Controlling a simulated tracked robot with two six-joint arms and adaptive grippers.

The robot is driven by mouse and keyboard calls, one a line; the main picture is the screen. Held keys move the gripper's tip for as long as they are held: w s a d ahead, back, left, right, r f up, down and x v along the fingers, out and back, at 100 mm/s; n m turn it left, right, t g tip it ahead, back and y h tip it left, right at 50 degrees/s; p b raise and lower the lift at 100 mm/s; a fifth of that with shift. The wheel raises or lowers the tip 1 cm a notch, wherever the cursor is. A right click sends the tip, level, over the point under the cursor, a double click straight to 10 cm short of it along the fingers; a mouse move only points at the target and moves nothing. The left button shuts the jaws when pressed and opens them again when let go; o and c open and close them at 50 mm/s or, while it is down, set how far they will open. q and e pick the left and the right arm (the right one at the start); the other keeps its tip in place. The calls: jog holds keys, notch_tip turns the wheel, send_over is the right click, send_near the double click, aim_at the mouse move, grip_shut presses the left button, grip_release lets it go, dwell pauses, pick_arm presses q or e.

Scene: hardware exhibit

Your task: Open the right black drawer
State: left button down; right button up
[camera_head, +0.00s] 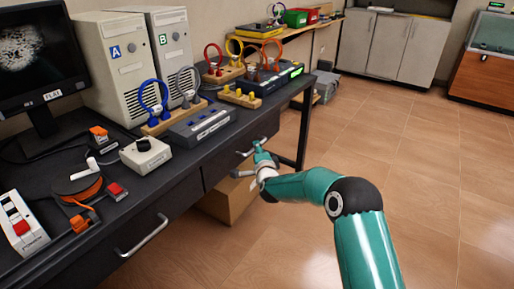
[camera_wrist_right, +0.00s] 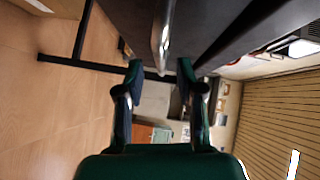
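The right black drawer (camera_head: 222,168) is under the far part of the black desk, and its front looks flush with the desk. Its metal handle (camera_head: 246,153) is partly hidden by my right gripper (camera_head: 258,158), which is right at it. In the right wrist view the handle (camera_wrist_right: 162,38) runs down the picture toward the gap between the fingertips. My right gripper (camera_wrist_right: 160,68) is open there, one finger on each side of the handle's line. I cannot tell whether the fingers touch the handle. My left gripper is not in view.
A second drawer handle (camera_head: 145,236) is on the nearer left drawer. The desk top holds a monitor (camera_head: 40,60), two computer towers and several small devices. A cardboard box (camera_head: 228,203) stands under the desk. The tiled floor (camera_head: 430,170) at the right is clear.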

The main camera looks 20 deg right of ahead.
jog(key=shift+x, duration=1.6)
grip_shut()
